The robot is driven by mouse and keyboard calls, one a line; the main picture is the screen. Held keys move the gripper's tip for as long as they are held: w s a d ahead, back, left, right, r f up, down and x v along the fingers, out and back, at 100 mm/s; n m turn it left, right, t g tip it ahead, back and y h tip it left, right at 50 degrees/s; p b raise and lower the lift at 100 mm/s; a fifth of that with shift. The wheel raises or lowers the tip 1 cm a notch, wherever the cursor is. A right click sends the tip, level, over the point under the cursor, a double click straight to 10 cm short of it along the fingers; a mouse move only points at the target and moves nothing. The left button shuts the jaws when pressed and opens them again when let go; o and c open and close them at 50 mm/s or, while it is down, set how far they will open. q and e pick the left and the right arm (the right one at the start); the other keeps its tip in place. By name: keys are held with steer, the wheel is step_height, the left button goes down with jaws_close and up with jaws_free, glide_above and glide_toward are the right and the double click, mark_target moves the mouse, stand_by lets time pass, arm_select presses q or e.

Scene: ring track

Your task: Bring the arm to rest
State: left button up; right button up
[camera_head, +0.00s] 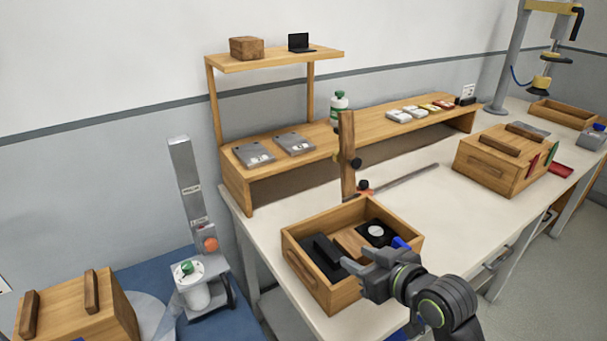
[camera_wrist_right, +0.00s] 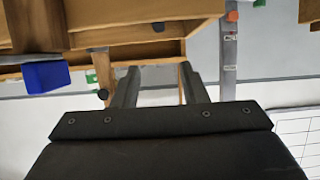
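My right gripper (camera_head: 356,260) is at the front right part of an open wooden box (camera_head: 300,248) on the white table, over or beside its near wall; the exact height is unclear. In the right wrist view, its two dark fingers (camera_wrist_right: 160,84) stand apart with nothing visible held between them. My right arm comes in from the bottom right. My left gripper and arm do not show in the head view.
The open box holds dark parts and a blue piece (camera_head: 400,243). A wooden post (camera_head: 347,165) stands behind it, near a grey rod (camera_head: 405,179). A closed wooden box (camera_head: 490,165) stands to the right. The white tabletop (camera_head: 440,210) between is mostly clear.

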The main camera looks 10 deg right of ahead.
steer(key=s+d+f+m+g+h, duration=0.2)
steer(key=s+d+f+g+h, duration=0.15)
steer(key=s+f, duration=0.75)
steer(key=s+d+f+m+g+h, duration=0.25)
steer(key=s+d+f+g, duration=0.35)
steer(key=s, duration=0.9)
step_height(320, 180, down, 27)
steer(key=s+d, duration=0.1)
steer(key=s+a+f+g, duration=0.1)
steer(key=s+f+g, duration=0.1)
steer(key=s+f, duration=1.2)
steer(key=shift+s+f, duration=0.3)
steer(key=shift+f, duration=0.15)
